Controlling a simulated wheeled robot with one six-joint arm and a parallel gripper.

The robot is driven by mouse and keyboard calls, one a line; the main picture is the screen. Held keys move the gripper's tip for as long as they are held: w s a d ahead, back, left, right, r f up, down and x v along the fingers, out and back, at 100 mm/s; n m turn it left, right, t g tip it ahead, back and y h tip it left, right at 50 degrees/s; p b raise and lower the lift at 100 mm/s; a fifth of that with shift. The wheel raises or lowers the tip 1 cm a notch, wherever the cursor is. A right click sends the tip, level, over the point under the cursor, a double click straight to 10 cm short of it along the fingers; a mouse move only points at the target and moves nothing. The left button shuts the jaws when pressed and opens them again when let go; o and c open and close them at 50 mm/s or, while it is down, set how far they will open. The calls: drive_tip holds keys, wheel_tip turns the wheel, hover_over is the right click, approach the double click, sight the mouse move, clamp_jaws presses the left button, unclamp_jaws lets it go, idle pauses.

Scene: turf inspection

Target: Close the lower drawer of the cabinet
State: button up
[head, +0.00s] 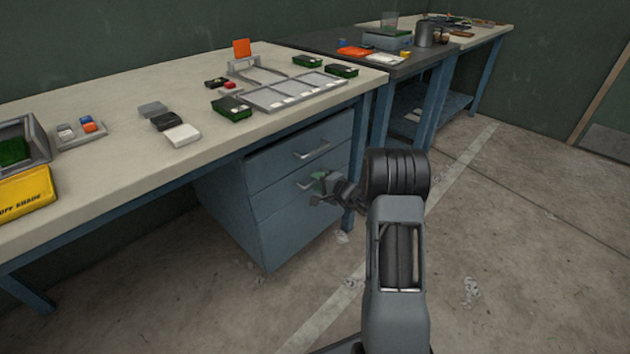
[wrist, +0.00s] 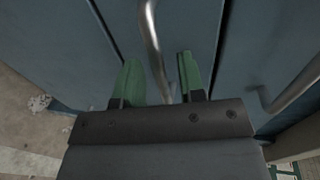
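The blue-grey cabinet (head: 230,205) stands under the pale workbench. Its upper drawer (head: 275,165) has a metal bar handle (head: 312,150), which shows at the right of the wrist view (wrist: 290,90). The lower drawer (head: 275,200) is directly below, above a plain bottom panel. I cannot tell how far its front stands out. My gripper (head: 318,190) is at the lower drawer's handle and partly covers it. In the wrist view, my green fingers (wrist: 160,78) are open on either side of that handle (wrist: 152,35), with visible gaps; I see no grip on it.
The workbench top (head: 110,115) holds a grey tray (head: 285,92), small boxes and a yellow box (head: 25,195). A blue bench leg (head: 355,165) stands just right of the cabinet. A darker table (head: 330,45) stands behind. The concrete floor (head: 520,240) at right is clear.

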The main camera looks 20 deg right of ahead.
drive_tip(key=p+v, duration=0.2)
drive_tip(key=v, duration=1)
drive_tip(key=s+a+r+n+g+y+p, duration=0.1)
drive_tip(key=s+a+r+n+g+p, duration=0.4)
drive_tip(key=a+r+p, duration=0.6)
drive_tip(key=s+a+r+n+g+y+p, duration=0.1)
drive_tip(key=s+a+r+n+g+p, duration=0.45)
drive_tip(key=r, duration=0.85)
drive_tip(key=s+r+n+h+p, duration=0.1)
drive_tip(key=s+r+h+p, duration=0.3)
drive_tip(key=r+p, duration=0.3)
drive_tip(key=s+r+n+h+p, duration=0.1)
drive_tip(key=s+r+h+p, duration=0.3)
drive_tip(key=s+r+p, duration=0.3)
drive_tip(key=p+v, duration=0.1)
drive_tip(key=v, duration=0.2)
drive_tip(key=shift+w+r, duration=0.3)
drive_tip(key=shift+r, duration=0.05)
drive_tip(key=shift+n, duration=0.25)
